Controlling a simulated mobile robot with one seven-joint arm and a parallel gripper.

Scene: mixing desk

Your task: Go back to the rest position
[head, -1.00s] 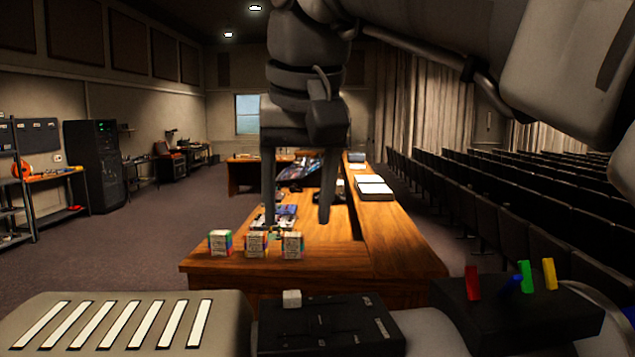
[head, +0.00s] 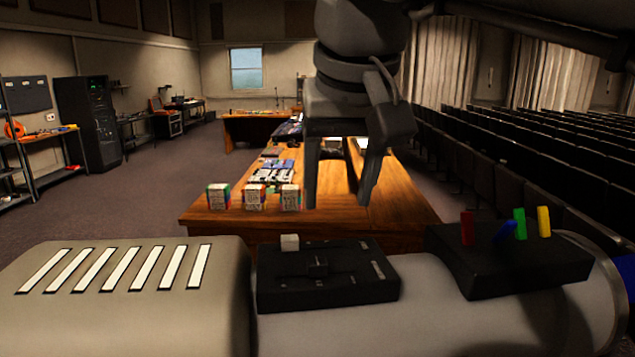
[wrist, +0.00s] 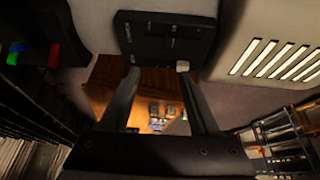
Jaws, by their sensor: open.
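My gripper (head: 338,205) is open and empty in the head view, fingers pointing down, with the wooden desk behind it. In the wrist view its two fingers (wrist: 158,76) are spread apart with nothing between them. A black control panel (head: 340,288) with a white knob (head: 289,242) sits on a long grey housing (head: 515,325) in the foreground. The panel (wrist: 150,48) also shows just beyond the fingertips in the wrist view; I see no contact.
A black box with coloured levers (head: 510,265) stands right of the panel, and a slotted grey cover (head: 125,315) is on the left. Three small boxes (head: 254,198) stand on the wooden desk (head: 240,232). Rows of seats (head: 520,165) fill the right; open floor (head: 100,215) lies left.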

